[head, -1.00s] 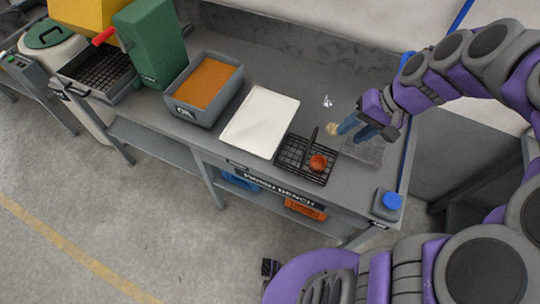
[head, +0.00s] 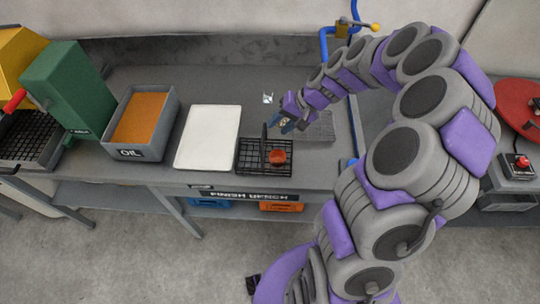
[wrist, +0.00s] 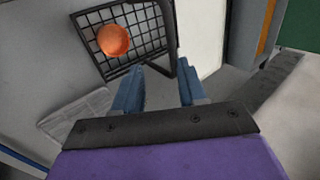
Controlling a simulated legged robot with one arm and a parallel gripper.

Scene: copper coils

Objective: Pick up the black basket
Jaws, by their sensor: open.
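The black basket (head: 250,158) is a shallow wire-mesh tray with an upright handle, standing on the grey bench right of the white board. An orange-red round thing (head: 277,157) lies in it. In the wrist view the basket (wrist: 138,35) is at the top, with the orange-red thing (wrist: 113,40) inside and the dark handle bar (wrist: 189,82) close to the right finger. My gripper (head: 281,124) is open with blue fingers, above the bench near the basket's upper right. In the wrist view my gripper (wrist: 161,88) has nothing between its fingers. Whether a finger touches the handle I cannot tell.
A white board (head: 208,138) lies left of the basket, then a grey oil tray (head: 143,152) and a green machine (head: 75,85). A flat grey mesh piece (head: 322,127) lies right of my gripper. A small shiny piece (head: 267,98) is behind it.

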